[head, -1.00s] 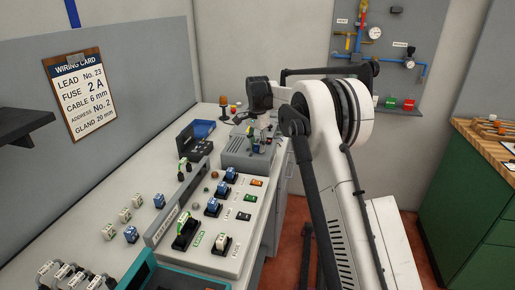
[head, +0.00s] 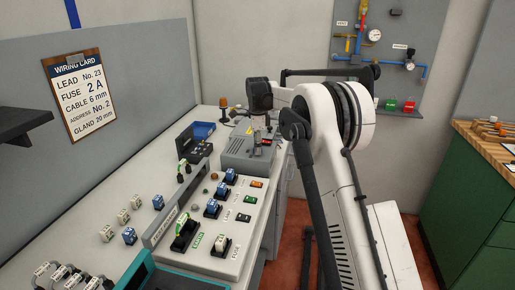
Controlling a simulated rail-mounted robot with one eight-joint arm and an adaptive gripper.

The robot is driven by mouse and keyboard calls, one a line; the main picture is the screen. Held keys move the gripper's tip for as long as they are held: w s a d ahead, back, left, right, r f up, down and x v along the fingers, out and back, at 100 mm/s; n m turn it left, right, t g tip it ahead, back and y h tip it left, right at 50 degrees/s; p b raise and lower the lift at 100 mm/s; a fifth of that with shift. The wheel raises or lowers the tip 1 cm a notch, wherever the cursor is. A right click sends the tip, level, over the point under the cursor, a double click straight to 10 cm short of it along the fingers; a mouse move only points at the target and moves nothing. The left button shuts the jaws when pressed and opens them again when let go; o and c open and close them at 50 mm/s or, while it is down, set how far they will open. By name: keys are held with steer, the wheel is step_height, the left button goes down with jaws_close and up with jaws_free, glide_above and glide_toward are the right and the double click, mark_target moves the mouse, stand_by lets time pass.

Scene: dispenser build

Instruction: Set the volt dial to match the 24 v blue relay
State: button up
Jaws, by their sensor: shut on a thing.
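Blue relays sit in a column of sockets on the white panel, the middle one (head: 222,191) among them. Two more blue relays, a nearer one (head: 129,236) and a farther one (head: 158,202), stand on the bench to the left. Their voltage print is too small to read. A grey unit (head: 238,152) with small red and black parts on top stands beyond the panel; I cannot make out the volt dial's marks. My gripper (head: 259,119) is at the far end of this unit, under the dark wrist. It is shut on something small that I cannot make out.
A wiring card (head: 85,95) hangs on the left wall. Pale relays (head: 122,216) stand at left. A teal case (head: 150,270) is nearest.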

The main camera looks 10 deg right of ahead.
steer(key=shift+m, duration=0.3)
steer(key=o, duration=1.1)
steer(key=shift+o, duration=0.2)
steer(key=shift+r, duration=0.15)
step_height(320, 180, up, 12)
